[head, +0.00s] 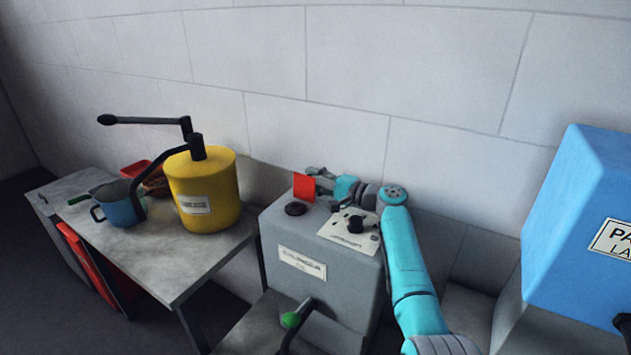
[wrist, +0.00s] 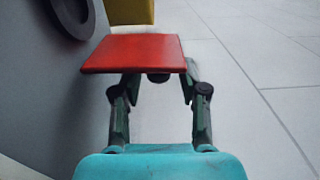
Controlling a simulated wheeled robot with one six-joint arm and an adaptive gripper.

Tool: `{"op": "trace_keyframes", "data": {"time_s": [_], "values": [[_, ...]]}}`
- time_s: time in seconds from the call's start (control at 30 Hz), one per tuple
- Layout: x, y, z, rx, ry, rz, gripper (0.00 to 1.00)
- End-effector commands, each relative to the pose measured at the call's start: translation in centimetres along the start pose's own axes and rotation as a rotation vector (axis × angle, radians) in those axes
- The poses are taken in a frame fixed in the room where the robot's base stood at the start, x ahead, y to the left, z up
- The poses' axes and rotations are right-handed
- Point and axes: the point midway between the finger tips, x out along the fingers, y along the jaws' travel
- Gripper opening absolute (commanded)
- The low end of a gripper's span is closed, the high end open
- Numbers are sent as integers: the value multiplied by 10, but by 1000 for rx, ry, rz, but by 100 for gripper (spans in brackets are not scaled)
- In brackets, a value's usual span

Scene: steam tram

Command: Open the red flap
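The red flap (head: 304,187) is a small flat square on top of the grey box (head: 315,287). It stands raised from the box top, just behind a dark round ring (head: 295,209). My gripper (head: 320,178) is behind and right of the flap, low over the box's back edge. In the wrist view the flap (wrist: 135,53) lies across the front of my gripper (wrist: 159,82) and hides part of the fingertips. The fingers stand apart with a gap between them. Whether they touch the flap I cannot tell.
A white plate (head: 350,233) with a dark knob is on the box top, near my arm. A green-tipped lever (head: 290,320) sticks out in front. A yellow drum (head: 208,190) with a crank stands left on a table. A blue box (head: 585,225) is at right; a wall is behind.

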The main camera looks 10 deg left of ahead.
Motion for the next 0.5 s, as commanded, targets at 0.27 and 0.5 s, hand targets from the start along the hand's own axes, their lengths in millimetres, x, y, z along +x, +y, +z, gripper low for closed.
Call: {"op": "trace_keyframes", "data": {"time_s": [0.27,0.5], "values": [[0,0,0,1,0,0,51],[-16,1,-1,0,2,0,51]]}}
